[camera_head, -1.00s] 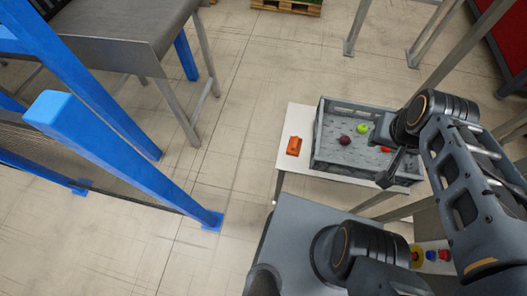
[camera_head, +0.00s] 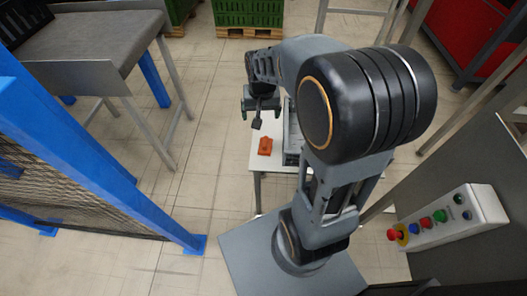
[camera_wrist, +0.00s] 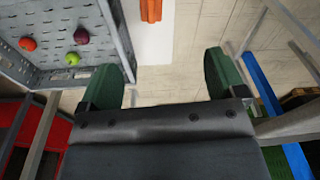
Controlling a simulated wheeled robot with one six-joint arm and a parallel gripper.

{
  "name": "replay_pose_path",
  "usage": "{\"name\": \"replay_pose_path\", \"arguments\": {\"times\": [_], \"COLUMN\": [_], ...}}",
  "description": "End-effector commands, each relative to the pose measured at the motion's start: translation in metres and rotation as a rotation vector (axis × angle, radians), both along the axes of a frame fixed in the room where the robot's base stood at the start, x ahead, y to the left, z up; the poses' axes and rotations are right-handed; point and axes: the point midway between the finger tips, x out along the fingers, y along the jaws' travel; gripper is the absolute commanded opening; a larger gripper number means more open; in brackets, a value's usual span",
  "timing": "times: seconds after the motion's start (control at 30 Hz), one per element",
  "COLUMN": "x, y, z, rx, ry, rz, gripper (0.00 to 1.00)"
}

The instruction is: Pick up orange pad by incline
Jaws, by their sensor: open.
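The orange pad (camera_head: 265,146) lies on the white table (camera_head: 246,160), left of the grey crate. It also shows at the top edge of the wrist view (camera_wrist: 151,9), partly cut off. My gripper (camera_head: 258,112) is above and a little behind the pad in the head view, apart from it. In the wrist view my gripper (camera_wrist: 165,80) has its two green fingers wide apart with nothing between them. No incline can be made out for sure.
The grey crate (camera_wrist: 113,28) beside the pad holds a red, a dark red and a green fruit. A blue post and mesh fence (camera_head: 100,150) stand at left. A conveyor (camera_head: 90,48) is at upper left. A button box (camera_head: 450,215) is at right.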

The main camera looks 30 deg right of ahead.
Motion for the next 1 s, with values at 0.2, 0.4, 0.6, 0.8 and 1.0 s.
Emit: {"name": "replay_pose_path", "arguments": {"times": [0.2,0.4,0.6,0.8,1.0], "x": [0.037,0.049,0.050,0.050,0.050], "y": [-0.030,-0.044,-0.046,-0.046,-0.046], "z": [-0.078,-0.114,-0.151,-0.182,-0.195], "rx": [0.020,0.028,0.030,0.029,0.029], "ry": [0.081,0.112,0.119,0.118,0.115], "rz": [-0.144,-0.206,-0.217,-0.216,-0.216], "gripper": [0.89,0.89,0.89,0.89,0.89]}}
